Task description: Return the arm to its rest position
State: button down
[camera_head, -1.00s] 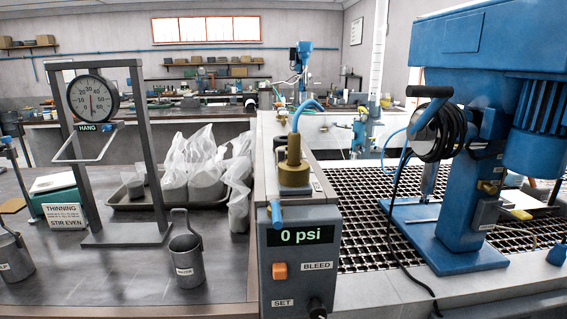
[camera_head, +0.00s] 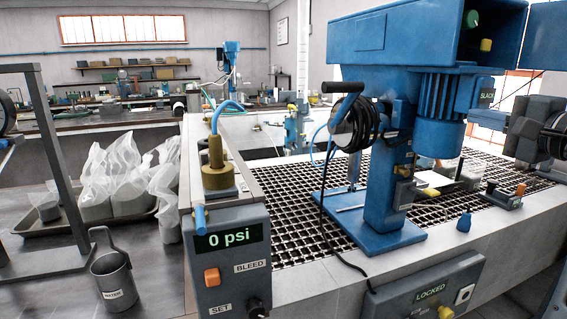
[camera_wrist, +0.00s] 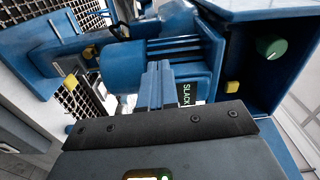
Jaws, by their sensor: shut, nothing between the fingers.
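My gripper (camera_wrist: 157,66) shows in the wrist view with its two narrow fingers together and nothing between them. It points toward the blue flotation machine (camera_wrist: 180,45), beside the SLACK label (camera_wrist: 186,94). In the head view, a dark grey blocky part at the right edge looks like my wrist, raised above the bench right of the machine (camera_head: 400,150). Its fingers cannot be made out there. The rest of my arm is mostly out of the head view.
The machine's blue housing (camera_wrist: 255,50) with a green knob is close by on the right in the wrist view. The 0 psi control box (camera_head: 225,255), black grating (camera_head: 285,220), WATER cup (camera_head: 112,280) and bagged samples (camera_head: 125,180) are further left. A switch block (camera_head: 503,196) sits on the right ledge.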

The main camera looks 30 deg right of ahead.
jog(key=w+a+f+n+g, duration=0.15)
jog(key=a+f, duration=0.25)
jog(key=f, duration=0.4)
jog(key=w+a+f+n, duration=0.1)
jog(key=w+a+f, duration=0.1)
jog(key=a+f, duration=0.35)
jog(key=s+a+f+n, duration=0.35)
jog(key=a+f, duration=0.55)
jog(key=f, duration=0.4)
jog(key=s+a+f+n+g+y, duration=0.1)
jog(key=s+a+f+n, duration=0.2)
jog(key=s+a, duration=0.3)
jog(key=s+a+f+n, duration=0.3)
jog(key=s+a+n, duration=0.1)
jog(key=s+a, duration=0.15)
jog(key=s+a+r+n+y, duration=0.1)
jog(key=s+a+n, duration=0.2)
jog(key=s, duration=0.3)
jog(key=s+a+n+y, duration=0.2)
jog(key=s+a+n, duration=0.1)
jog(key=s, duration=0.3)
jog(key=shift+s+a+r+n+y, duration=0.3)
jog(key=shift+s+a+r+n, duration=0.05)
jog(key=shift+n, duration=0.45)
jog(key=c, duration=1.8)
grip_release()
